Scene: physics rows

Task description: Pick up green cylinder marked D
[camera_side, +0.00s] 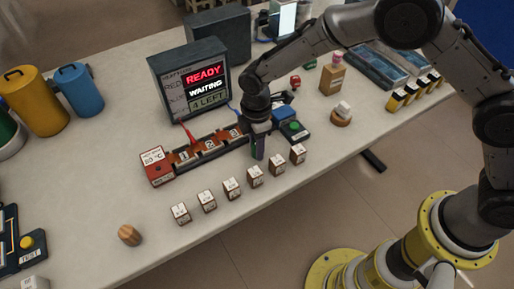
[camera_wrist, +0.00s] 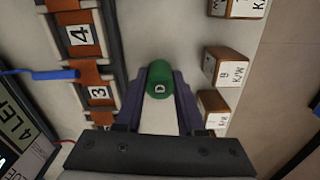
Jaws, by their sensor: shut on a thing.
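In the side view my gripper (camera_side: 258,147) points down just in front of the numbered rack, behind the row of small blocks. The cylinder is mostly hidden by the fingers there, and I cannot tell whether it touches the table.
The rack with numbered plates (camera_side: 208,150) lies close on the left, with a red box (camera_side: 157,167) at its end. Several labelled brown blocks (camera_side: 232,188) stand in front. A display (camera_side: 204,80) stands behind. The table's front left has free room around a wooden piece (camera_side: 129,235).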

